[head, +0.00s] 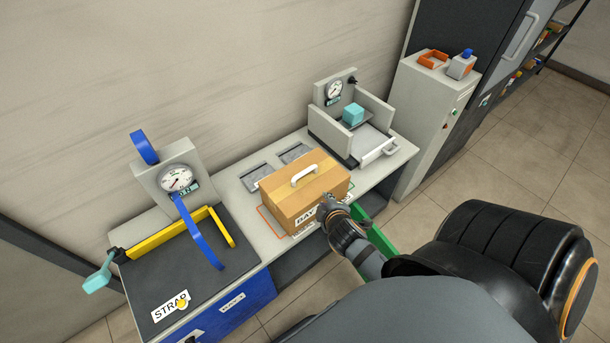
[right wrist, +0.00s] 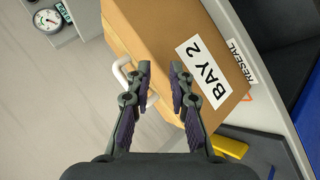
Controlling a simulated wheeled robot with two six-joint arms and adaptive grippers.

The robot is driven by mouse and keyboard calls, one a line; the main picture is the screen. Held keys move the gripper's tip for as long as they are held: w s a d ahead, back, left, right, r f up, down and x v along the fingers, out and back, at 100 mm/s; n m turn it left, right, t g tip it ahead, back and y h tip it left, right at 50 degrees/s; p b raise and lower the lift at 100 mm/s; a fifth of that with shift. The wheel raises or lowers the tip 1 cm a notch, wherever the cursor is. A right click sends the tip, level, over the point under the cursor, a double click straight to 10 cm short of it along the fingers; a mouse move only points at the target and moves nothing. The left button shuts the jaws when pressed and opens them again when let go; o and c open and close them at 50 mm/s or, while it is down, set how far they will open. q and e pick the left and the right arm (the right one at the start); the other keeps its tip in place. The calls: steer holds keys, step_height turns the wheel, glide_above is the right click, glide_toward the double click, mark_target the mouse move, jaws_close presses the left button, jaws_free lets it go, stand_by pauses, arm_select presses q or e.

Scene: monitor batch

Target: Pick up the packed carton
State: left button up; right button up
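The packed carton (head: 318,200) is a closed brown box with a white handle (head: 304,174) on its lid and a "BAY 2" label on its side, partly hidden by my right gripper. It stands on the bench between two machines. My right gripper (head: 328,206) is at the carton's near right side. In the right wrist view my right gripper (right wrist: 161,72) has its fingers apart with nothing gripped. The carton (right wrist: 150,35) is beyond the fingertips, and the handle (right wrist: 121,72) is left of the gap, partly behind the left finger. My left gripper is not in view.
A strap station (head: 205,265) with a blue band and yellow bar stands left of the carton. A grey scale-like machine (head: 345,125) holding a teal block stands to its right. A grey cabinet (head: 425,115) is farther right. Two flat plates lie behind the carton.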

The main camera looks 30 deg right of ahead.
mark_target(305, 173)
step_height(305, 173, up, 4)
steer(key=w+a+r+n+t+y, duration=0.1)
steer(key=w+a+n+t, duration=0.2)
steer(key=n, duration=0.5)
steer(key=shift+t, duration=0.7)
steer(key=x, duration=0.3)
steer(key=d+x, duration=0.1)
steer(key=x, duration=0.7)
steer(key=shift+s+d+f, duration=0.15)
steer(key=shift+s+f, duration=0.15)
steer(key=shift+s, duration=0.15)
jaws_close()
steer(key=shift+r, duration=0.15)
